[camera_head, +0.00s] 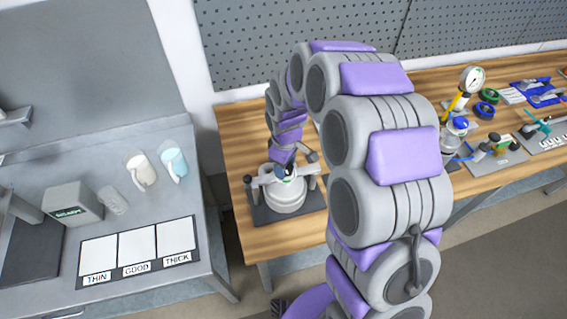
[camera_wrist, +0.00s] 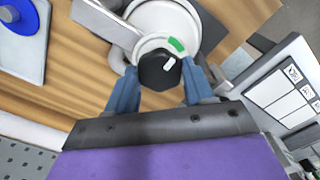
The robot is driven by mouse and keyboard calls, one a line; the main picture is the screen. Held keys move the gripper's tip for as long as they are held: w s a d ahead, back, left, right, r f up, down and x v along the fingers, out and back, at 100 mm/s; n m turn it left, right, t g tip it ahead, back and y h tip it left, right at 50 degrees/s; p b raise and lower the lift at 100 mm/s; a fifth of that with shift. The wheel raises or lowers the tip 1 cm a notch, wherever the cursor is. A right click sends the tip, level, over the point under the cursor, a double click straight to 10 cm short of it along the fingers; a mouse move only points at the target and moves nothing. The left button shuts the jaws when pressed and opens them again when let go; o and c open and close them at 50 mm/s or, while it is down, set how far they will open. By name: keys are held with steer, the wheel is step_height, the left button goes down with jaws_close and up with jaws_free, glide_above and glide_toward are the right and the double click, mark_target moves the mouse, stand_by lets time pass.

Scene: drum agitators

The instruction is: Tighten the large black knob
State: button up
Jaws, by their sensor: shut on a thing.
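The large black knob (camera_wrist: 158,72) shows in the wrist view, with a white pointer mark on it. It sits at the centre of a white round dial with a green segment (camera_wrist: 177,45), on top of the grey-white drum agitator (camera_head: 283,196). My gripper (camera_wrist: 158,78) has its two blue fingers on either side of the knob and is shut on it. In the head view my gripper (camera_head: 284,170) is over the drum's top, and the knob is mostly hidden there by the gripper and arm.
The drum stands on a dark base plate (camera_head: 262,214) on the wooden bench (camera_head: 240,150). A grey table at left holds a sample card (camera_head: 137,247) and two cups (camera_head: 141,171). Gauges and tools (camera_head: 470,85) lie on the bench at right, beyond my arm.

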steer(key=shift+m, duration=0.3)
stand_by(0.4)
steer(key=o, duration=1)
steer(key=shift+o, duration=0.2)
step_height(320, 180, up, 17)
steer(key=shift+r, duration=0.15)
steer(key=s+d+f+m+b, duration=0.2)
steer(key=s+d+m, duration=0.1)
steer(key=s, duration=0.7)
steer(key=s+d+f+m+g+b, duration=0.1)
steer(key=s+d+f+m+b, duration=0.2)
steer(key=s+d, duration=0.3)
steer(key=s+d+f+m+b, duration=0.2)
steer(key=s+d+m, duration=0.3)
steer(key=s, duration=1)
steer(key=shift+s+f+g+b, duration=0.4)
steer(key=shift+f, duration=0.15)
